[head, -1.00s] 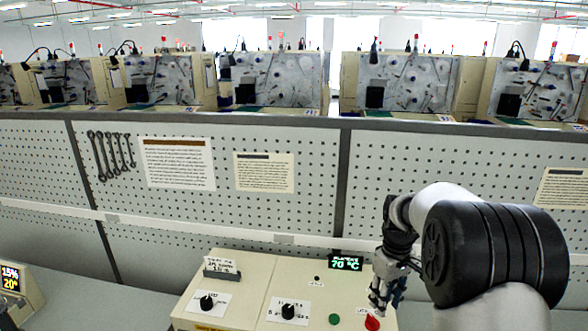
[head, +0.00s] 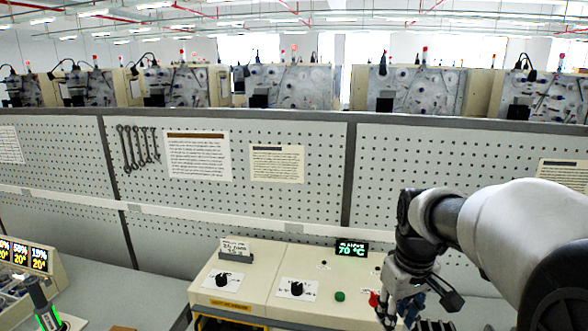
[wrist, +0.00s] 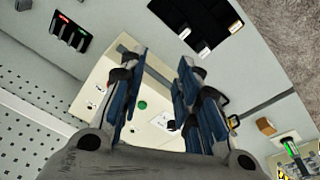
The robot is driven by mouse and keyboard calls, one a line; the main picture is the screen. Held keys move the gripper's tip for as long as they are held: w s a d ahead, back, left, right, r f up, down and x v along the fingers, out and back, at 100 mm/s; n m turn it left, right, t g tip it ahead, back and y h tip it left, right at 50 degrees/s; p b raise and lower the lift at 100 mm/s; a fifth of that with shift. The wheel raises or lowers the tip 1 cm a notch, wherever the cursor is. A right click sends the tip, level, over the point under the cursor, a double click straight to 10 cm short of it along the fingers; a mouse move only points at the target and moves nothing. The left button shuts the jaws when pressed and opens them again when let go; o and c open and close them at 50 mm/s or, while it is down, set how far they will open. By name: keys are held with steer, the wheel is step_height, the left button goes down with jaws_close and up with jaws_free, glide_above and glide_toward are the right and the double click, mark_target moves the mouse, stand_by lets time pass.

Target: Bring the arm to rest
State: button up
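My gripper (head: 402,312) hangs at the lower right in the head view, in front of the right end of the cream control panel (head: 262,258), partly covering its red knob (head: 374,299). In the wrist view my gripper (wrist: 160,62) has its blue-padded fingers spread apart with nothing between them. The panel's green button (wrist: 142,105) shows beyond the fingers. My arm is bent, and its fingertips run near the bottom edge of the head view. I cannot tell the exact gap between gripper and panel.
The panel carries two black knobs and a display (head: 351,249) reading 70 °C. A perforated board (head: 250,210) stands behind it. Lit displays (head: 22,255) and a green-lit handle (head: 45,310) are at the left. Black bins (wrist: 195,25) show in the wrist view.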

steer(key=s+a+f+m+t+b, duration=0.1)
steer(key=s+a+f+b, duration=0.1)
steer(key=s, duration=0.5)
steer(key=s+a+f+m+t+b, duration=0.1)
steer(key=s+a+f+b, duration=0.1)
steer(key=s, duration=0.5)
steer(key=s+a+f+m+t+b, duration=0.1)
steer(key=s+a+f+b, duration=0.1)
steer(key=s+f+b, duration=0.2)
steer(key=s+b, duration=0.1)
steer(key=s, duration=0.2)
steer(key=shift+s, duration=0.4)
steer(key=shift+f, duration=0.1)
